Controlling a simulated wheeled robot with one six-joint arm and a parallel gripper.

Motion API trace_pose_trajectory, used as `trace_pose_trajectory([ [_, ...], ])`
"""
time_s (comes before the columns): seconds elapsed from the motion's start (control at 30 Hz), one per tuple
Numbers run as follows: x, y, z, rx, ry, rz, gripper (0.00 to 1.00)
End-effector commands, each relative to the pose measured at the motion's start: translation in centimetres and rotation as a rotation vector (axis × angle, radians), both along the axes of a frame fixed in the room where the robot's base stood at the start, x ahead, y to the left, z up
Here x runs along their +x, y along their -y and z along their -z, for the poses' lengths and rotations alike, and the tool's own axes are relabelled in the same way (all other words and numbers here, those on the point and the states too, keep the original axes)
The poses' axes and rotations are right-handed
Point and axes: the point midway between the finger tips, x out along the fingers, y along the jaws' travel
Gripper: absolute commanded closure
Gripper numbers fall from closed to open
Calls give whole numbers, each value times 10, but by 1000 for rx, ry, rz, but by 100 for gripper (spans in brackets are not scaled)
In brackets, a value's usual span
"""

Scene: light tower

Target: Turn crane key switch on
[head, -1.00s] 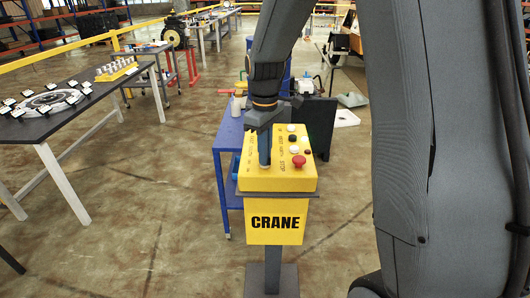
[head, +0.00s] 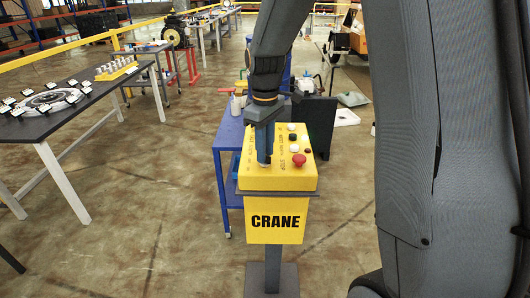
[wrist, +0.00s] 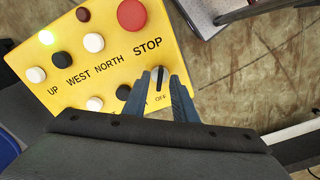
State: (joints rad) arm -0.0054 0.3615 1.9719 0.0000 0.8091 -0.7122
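The yellow crane control box (head: 252,181) stands on a post in the head view, with "CRANE" on its front. In the wrist view its top (wrist: 95,62) fills the upper left. A small dark key switch (wrist: 160,77) sits near the box edge, beside the word STOP, with an OFF label by it. My gripper (wrist: 160,78) is open, with one finger on each side of the switch and small gaps showing. In the head view my gripper (head: 264,160) points down at the box top, and its fingers hide the switch.
A red stop button (head: 299,160) and several black and white buttons share the box top. A blue cart (head: 228,150) stands behind the box. The floor in front is clear.

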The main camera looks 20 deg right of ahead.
Motion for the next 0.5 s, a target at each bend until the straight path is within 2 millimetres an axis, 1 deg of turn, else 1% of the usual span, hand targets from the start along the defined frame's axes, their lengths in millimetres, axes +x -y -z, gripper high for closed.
trace_pose_trajectory([
  [0.2, 2, 0, -35, 0, 6, 0, 75],
  [0.3, 2, 0, -50, 0, 6, 0, 75],
  [0.4, 1, 0, -60, 0, 4, 0, 75],
  [0.5, 0, 0, -66, 1, 2, 0, 75],
])
